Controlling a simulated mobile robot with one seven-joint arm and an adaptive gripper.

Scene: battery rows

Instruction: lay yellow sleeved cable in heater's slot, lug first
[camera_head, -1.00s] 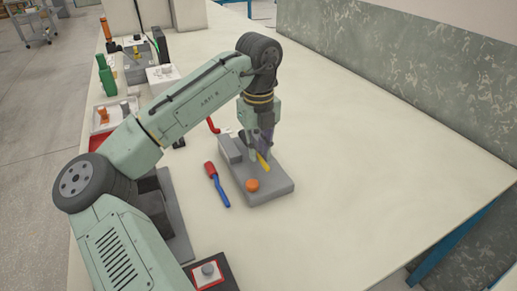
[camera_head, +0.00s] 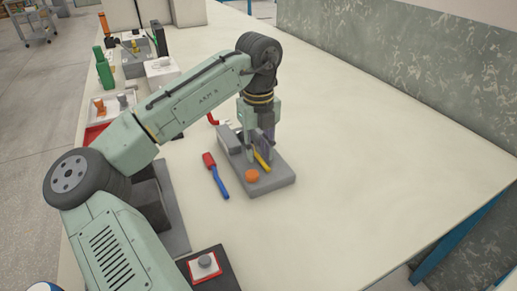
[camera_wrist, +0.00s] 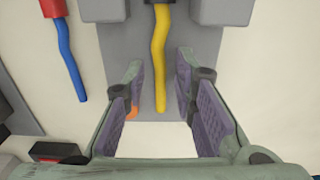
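The heater (camera_head: 272,184) is a grey base with upright grey blocks and an orange knob (camera_head: 251,176). The yellow sleeved cable (camera_wrist: 159,50) runs between two grey blocks in the wrist view, its dark end at the top edge and its free yellow end pointing back toward me. Its lug is out of view, so I cannot tell how deep it sits. It also shows at the heater in the head view (camera_head: 262,161). My gripper (camera_head: 259,150) is over the heater, its fingers spread on either side of the cable, with clear gaps to it.
A red-and-blue cable (camera_head: 216,175) lies on the table just left of the heater. A red-and-grey button box (camera_head: 205,266) is at the front. The table right of the heater is clear.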

